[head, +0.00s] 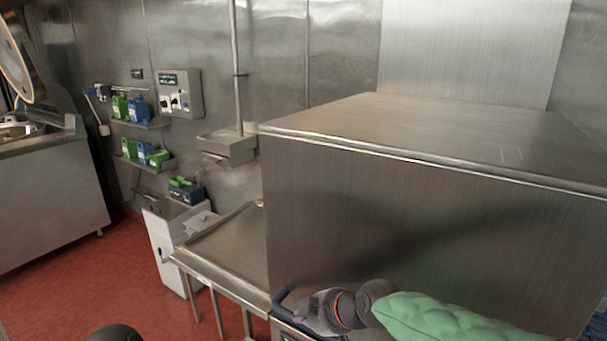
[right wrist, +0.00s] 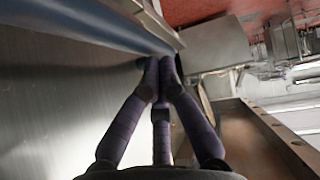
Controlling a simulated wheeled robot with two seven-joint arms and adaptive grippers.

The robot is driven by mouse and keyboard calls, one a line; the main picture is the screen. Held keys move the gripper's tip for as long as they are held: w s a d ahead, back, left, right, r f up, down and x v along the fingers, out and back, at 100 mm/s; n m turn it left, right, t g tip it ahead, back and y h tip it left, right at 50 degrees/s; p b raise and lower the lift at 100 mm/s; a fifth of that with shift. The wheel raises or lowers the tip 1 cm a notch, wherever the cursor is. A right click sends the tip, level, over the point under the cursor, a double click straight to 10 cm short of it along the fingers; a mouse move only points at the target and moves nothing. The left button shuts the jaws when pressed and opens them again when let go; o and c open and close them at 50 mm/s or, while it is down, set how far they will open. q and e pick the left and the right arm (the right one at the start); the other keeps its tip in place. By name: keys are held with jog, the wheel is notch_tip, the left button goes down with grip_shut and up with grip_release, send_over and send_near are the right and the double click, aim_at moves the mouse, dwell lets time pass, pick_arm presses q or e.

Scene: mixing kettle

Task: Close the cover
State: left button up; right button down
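The cover appears to be the large box-shaped steel hood (head: 400,210) at the right of the head view, with a flat top and a plain side wall. A dark blue bar-like handle (head: 282,298) shows by its lower left edge. A blue bar also runs across the top left of the right wrist view (right wrist: 95,25). My right gripper (head: 312,308) is low against the hood's side, close to this handle. In the wrist view its fingertips (right wrist: 160,68) are together just by the bar's end, with nothing visible between them. My left gripper is out of view.
A steel side table (head: 230,250) adjoins the hood at the left, with a white bin (head: 165,245) beyond it. Wall shelves hold green and blue containers (head: 130,107). A steel kettle unit (head: 45,190) with a raised round lid (head: 18,60) stands far left. Red floor lies between.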

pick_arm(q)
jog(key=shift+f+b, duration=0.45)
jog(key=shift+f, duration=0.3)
pick_arm(e)
jog(key=shift+f, duration=0.75)
jog(key=shift+f, duration=0.1)
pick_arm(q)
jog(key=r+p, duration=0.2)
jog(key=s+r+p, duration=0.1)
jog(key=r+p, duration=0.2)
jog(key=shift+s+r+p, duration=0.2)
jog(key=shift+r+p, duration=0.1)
pick_arm(e)
jog(key=s+d+r, duration=0.2)
jog(key=r, duration=0.3)
jog(key=s+d+r, duration=0.2)
jog(key=s+r, duration=0.1)
jog(key=r, duration=0.3)
jog(key=shift+s+d+r, duration=0.2)
jog(key=shift+s+d, duration=0.15)
